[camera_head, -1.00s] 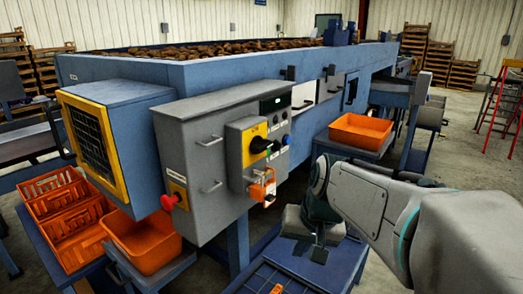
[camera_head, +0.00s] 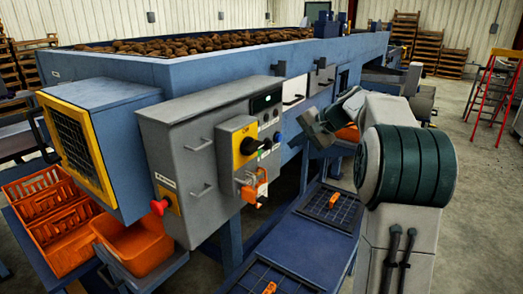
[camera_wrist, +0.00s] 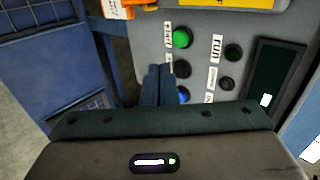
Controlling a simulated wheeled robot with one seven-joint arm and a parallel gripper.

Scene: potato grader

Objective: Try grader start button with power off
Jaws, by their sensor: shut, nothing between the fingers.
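The grey control box (camera_head: 205,150) on the grader's side carries a yellow panel with a black rotary switch (camera_head: 249,146). A green button (camera_wrist: 181,38) sits beside a small white label in the wrist view. A black button (camera_wrist: 183,69) and a partly hidden blue button (camera_wrist: 183,95) are below it. My gripper (camera_wrist: 158,70) is shut and empty. Its fingertips appear just left of the black button, and I cannot tell the gap to the panel. In the head view my gripper (camera_head: 310,122) is right of the box, apart from it.
A red stop knob (camera_head: 160,206) projects from the box's lower left. An orange tag or lock (camera_head: 257,186) hangs below the rotary switch. A dark display (camera_wrist: 274,82) and the box's handles (camera_head: 201,190) also stick out nearby. Orange crates (camera_head: 140,250) stand below, left.

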